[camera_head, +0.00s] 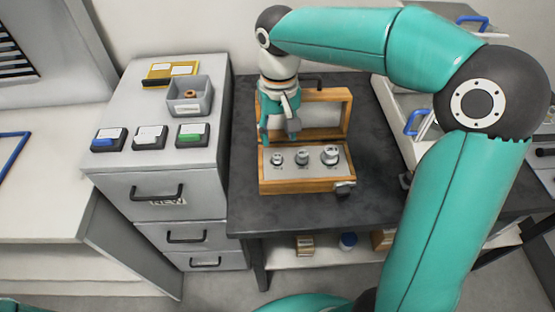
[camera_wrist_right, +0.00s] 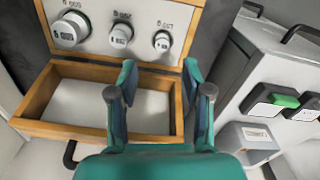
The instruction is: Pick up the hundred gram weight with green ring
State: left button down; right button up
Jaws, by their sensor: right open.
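An open wooden case (camera_head: 265,188) stands on the dark table, with three silver weights in a row on its pale panel. The smallest weight (camera_head: 277,159) is at the left in the head view; in the right wrist view it is at the right (camera_wrist_right: 162,41), its label seeming to read 100. The middle weight (camera_head: 303,158) and the largest weight (camera_head: 330,155) stand beside it. No green ring can be made out on any weight. My right gripper (camera_head: 279,137) is open and empty, above the case near its lid (camera_head: 345,115), apart from the weights. My left gripper is out of view.
A grey drawer cabinet (camera_head: 155,172) stands left of the case. It carries a grey bin (camera_head: 188,107), a yellow tray (camera_head: 160,82) and blue-, white- and green-marked holders (camera_head: 192,135). A black knob-like object (camera_head: 343,188) sits at the case's front right corner.

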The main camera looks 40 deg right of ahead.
aim_at(278, 156)
jog(key=shift+w+a+f, duration=0.1)
jog(key=shift+a+f, duration=0.05)
jog(key=shift+f, duration=3.45)
grip_shut()
